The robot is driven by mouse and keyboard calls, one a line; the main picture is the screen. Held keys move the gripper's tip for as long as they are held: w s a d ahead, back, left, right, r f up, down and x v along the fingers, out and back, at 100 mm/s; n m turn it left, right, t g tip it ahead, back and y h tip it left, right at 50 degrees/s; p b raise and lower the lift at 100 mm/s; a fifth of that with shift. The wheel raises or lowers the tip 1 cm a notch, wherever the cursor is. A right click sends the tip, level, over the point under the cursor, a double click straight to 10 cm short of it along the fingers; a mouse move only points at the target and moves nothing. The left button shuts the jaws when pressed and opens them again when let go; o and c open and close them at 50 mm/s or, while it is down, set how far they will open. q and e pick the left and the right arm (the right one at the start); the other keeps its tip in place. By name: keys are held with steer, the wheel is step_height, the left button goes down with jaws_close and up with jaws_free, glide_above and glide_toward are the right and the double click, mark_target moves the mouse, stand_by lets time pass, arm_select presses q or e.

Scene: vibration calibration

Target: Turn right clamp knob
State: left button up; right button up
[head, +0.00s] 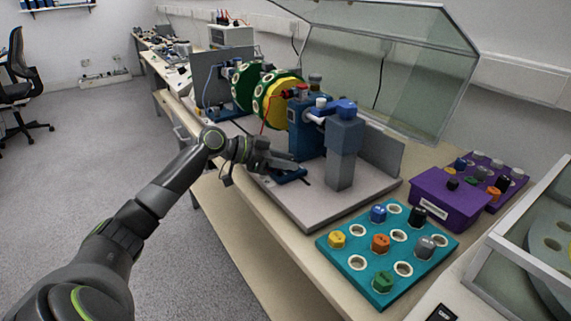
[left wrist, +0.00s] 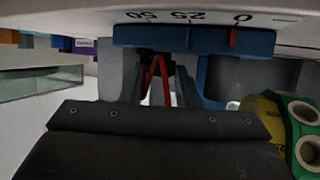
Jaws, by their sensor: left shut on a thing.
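A blue bar-shaped knob (head: 290,177) sits low at the front of the grey base plate, below the blue clamp block (head: 306,128). My left gripper (head: 284,165) reaches it from the left and is shut on it. In the left wrist view the blue knob (left wrist: 160,37) spans the top, with a red mark near its right end, beside a printed scale (left wrist: 192,15) reading 50, 25, 0. Dark gripper parts cover much of that view, so the exact contact is hidden. My right gripper is not in view.
A grey-blue post (head: 344,155) stands just right of the knob. Green discs (head: 246,85) and a yellow-green wheel (head: 275,100) are behind. A teal tray (head: 338,262) of coloured knobs and a purple box (head: 450,200) lie right. A clear raised cover (head: 385,60) stands behind.

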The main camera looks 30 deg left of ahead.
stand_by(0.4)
arm_select(q)
steer(key=o, duration=1)
steer(key=shift+r, duration=0.15)
steer(key=shift+r, duration=0.1)
